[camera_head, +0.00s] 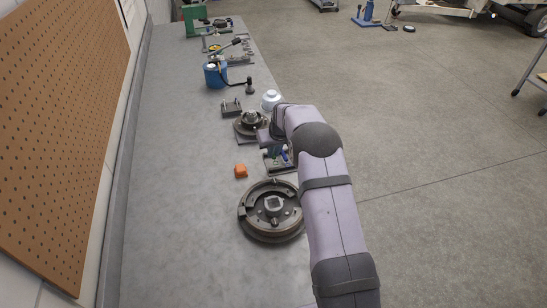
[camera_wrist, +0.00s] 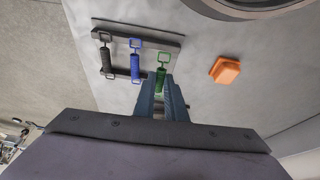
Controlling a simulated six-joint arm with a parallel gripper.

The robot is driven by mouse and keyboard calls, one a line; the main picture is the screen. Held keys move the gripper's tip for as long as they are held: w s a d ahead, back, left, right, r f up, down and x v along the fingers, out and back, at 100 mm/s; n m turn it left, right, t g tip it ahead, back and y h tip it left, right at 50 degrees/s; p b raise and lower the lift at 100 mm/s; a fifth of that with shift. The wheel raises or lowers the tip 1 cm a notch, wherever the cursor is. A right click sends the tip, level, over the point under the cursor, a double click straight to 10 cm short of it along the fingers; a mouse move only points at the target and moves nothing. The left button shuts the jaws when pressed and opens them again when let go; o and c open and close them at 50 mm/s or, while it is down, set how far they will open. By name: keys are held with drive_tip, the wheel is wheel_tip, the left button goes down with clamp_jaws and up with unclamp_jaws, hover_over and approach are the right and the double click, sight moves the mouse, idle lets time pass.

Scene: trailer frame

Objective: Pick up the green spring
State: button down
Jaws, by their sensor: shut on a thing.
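The green spring (camera_wrist: 161,76) has a square wire loop at its top end. It shows in the wrist view just beyond my fingertips, at the right end of a dark rack. My gripper (camera_wrist: 164,84) is shut on the green spring, with its two fingers close around the lower part, which they hide. A blue spring (camera_wrist: 136,66) and a black spring (camera_wrist: 106,60) stand beside it on the rack (camera_wrist: 166,37). In the head view, my arm partly covers the rack, and I cannot make out the green spring clearly there.
An orange block (camera_wrist: 225,70) lies to the right of the rack. A round brake assembly (camera_head: 272,208) sits on the bench nearer the camera. A hub on a disc (camera_head: 250,124), a white container (camera_head: 271,99) and a blue jack (camera_head: 215,75) stand farther along. The bench's left side is clear.

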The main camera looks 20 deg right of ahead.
sight(274, 155)
wheel_tip(274, 155, up, 8)
drive_tip(key=shift+f+b, duration=0.25)
drive_tip(key=shift+b, duration=0.85)
drive_tip(key=shift+r, duration=0.2)
drive_tip(key=shift+r, duration=0.1)
drive_tip(key=shift+r+p, duration=1.4)
drive_tip(key=shift+p, duration=0.1)
drive_tip(key=shift+f, duration=0.1)
